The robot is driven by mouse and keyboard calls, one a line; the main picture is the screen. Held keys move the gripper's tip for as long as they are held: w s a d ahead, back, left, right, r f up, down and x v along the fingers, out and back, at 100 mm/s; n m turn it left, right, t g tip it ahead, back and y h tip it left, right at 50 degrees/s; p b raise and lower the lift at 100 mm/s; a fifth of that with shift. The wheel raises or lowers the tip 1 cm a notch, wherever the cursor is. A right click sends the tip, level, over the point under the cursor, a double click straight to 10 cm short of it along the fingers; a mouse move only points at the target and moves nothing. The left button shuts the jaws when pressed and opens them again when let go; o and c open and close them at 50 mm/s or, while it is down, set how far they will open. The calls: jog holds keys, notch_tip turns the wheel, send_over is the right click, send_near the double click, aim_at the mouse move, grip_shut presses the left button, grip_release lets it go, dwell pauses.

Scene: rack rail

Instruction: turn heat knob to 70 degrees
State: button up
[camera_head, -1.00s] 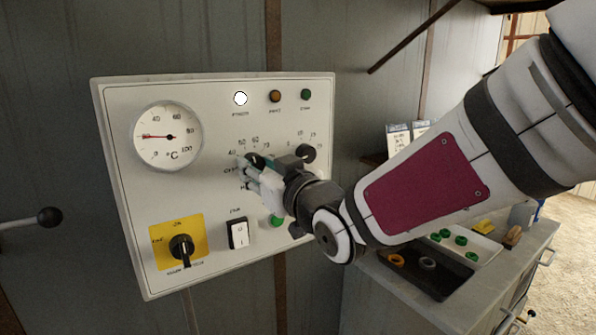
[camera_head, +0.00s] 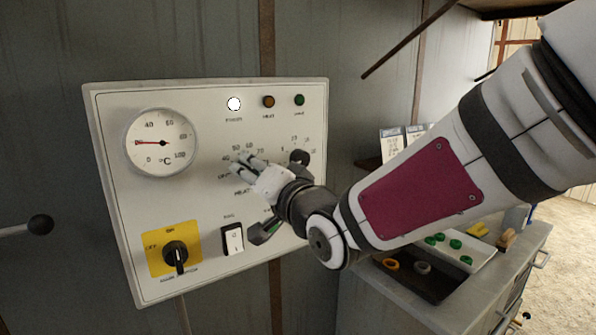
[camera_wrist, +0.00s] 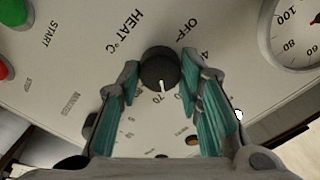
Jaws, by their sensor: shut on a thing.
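The heat knob (camera_wrist: 160,68) is a round black knob with a white pointer line, below the HEAT °C lettering in the wrist view. Its line points down in that view, towards the printed 70. My gripper (camera_wrist: 159,74) has its teal-padded fingers on either side of the knob and is shut on it. In the head view my gripper (camera_head: 242,166) is at the panel's OFF-to-70 scale and hides the knob. Part of the scale is hidden behind the fingers in the wrist view.
The white control panel (camera_head: 205,205) carries a temperature gauge (camera_head: 161,142), needle low, a lit white lamp (camera_head: 234,104), a second black knob (camera_head: 299,158), a rocker switch (camera_head: 232,238) and a yellow-plated rotary switch (camera_head: 175,254). A bench (camera_head: 385,308) with trays stands at right.

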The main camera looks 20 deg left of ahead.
jog(key=shift+f+m, duration=0.1)
jog(key=shift+m, duration=1.1)
jog(key=o, duration=1.2)
jog(key=shift+c, duration=0.2)
jog(key=v, duration=1.2)
